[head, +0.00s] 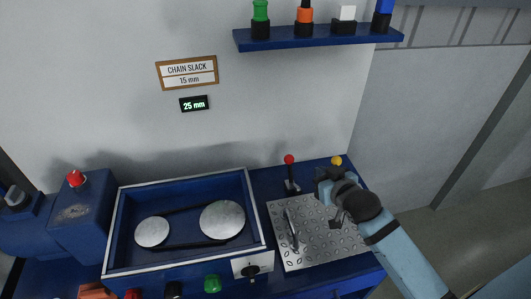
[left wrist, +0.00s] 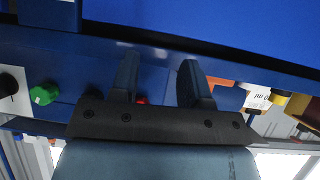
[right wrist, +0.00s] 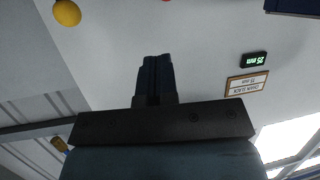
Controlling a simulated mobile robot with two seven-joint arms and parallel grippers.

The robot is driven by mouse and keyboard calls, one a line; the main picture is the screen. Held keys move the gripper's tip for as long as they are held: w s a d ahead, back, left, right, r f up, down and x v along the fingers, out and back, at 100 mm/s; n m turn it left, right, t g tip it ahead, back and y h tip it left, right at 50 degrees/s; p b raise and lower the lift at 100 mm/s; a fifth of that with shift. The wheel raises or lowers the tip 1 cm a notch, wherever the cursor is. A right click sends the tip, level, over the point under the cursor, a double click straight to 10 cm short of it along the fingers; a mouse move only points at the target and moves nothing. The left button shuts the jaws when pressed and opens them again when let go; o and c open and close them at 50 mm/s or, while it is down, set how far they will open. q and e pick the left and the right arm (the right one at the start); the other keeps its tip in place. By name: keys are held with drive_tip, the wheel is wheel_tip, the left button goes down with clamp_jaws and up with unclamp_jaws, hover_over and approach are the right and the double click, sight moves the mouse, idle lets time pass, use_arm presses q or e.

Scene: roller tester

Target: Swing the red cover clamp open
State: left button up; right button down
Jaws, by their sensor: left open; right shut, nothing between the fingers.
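A lever with a red ball knob (head: 289,160), apparently the red cover clamp, stands near upright at the back edge of the silver tread-plate cover (head: 315,243). A second lever with a yellow knob (head: 336,160) stands to its right; the yellow knob also shows in the right wrist view (right wrist: 67,13). My right gripper (head: 322,177) is shut and empty, between the two levers and close to the yellow one. It also shows shut in the right wrist view (right wrist: 156,62). My left gripper (left wrist: 160,80) is open and empty in its wrist view, near a blue panel.
A blue open box (head: 182,178) with two silver rollers and a dark chain stands left of the cover. A red button (head: 76,178) sits on a blue housing at far left. A blue shelf (head: 320,38) with coloured pieces hangs above. A display (head: 194,104) reads 25 mm.

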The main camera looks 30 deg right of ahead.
sight(292, 160)
use_arm(q)
drive_tip(key=shift+w+a+r+p, duration=0.1)
drive_tip(key=shift+a+r+p, duration=0.1)
drive_tip(key=shift+r+p, duration=0.2)
drive_tip(key=shift+w+a+r+p, duration=0.15)
drive_tip(key=shift+r+p, duration=0.15)
drive_tip(key=shift+r, duration=0.15)
use_arm(e)
drive_tip(key=shift+m+g+y, duration=0.4)
drive_tip(key=shift+g, duration=0.1)
drive_tip(key=x, duration=1.3)
drive_tip(key=shift+s+a+f, duration=0.2)
drive_tip(key=shift+a+f, duration=0.15)
use_arm(q)
drive_tip(key=shift+s, duration=0.1)
use_arm(e)
drive_tip(key=shift+w, duration=0.1)
